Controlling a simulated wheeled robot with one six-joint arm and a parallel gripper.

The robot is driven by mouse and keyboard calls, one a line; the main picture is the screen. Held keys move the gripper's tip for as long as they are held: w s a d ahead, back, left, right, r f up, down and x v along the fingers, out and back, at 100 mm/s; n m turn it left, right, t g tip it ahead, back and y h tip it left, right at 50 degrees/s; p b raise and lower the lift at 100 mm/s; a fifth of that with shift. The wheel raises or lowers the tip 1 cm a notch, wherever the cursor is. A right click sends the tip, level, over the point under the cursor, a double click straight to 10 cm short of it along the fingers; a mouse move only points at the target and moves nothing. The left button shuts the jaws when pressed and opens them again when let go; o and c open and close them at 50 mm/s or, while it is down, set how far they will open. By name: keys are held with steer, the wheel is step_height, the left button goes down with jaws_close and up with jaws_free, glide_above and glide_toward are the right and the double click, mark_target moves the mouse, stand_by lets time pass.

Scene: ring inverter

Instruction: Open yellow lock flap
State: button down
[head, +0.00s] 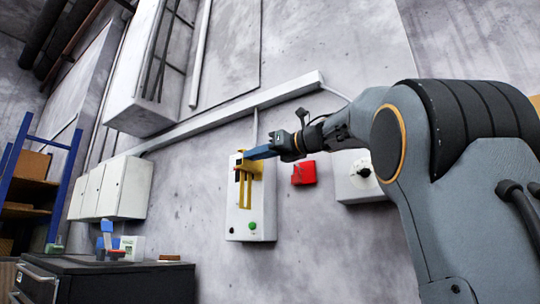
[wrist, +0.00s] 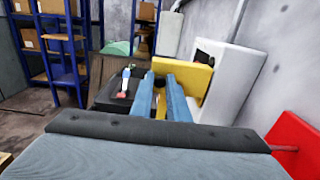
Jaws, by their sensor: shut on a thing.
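The yellow lock flap (head: 246,172) is on the front of a tall white wall box (head: 262,215). My gripper is shut on the flap. The fingers hide part of it.
A red box (head: 304,173) and a white box with a black knob (head: 358,176) are on the wall to the right. A dark cabinet (head: 120,283) stands below left. Blue shelving (head: 62,170) stands at the far left.

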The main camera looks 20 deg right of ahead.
steer(key=shift+d+f+y, duration=0.1)
steer(key=shift+f+y, duration=0.05)
steer(key=shift+y, duration=0.15)
steer(key=c, duration=1.7)
jaws_free()
steer(key=shift+w, duration=0.1)
steer(key=p+v, duration=0.1)
steer(key=v, duration=0.6)
steer(key=shift+s+d, duration=0.25)
steer(key=shift+s, duration=0.1)
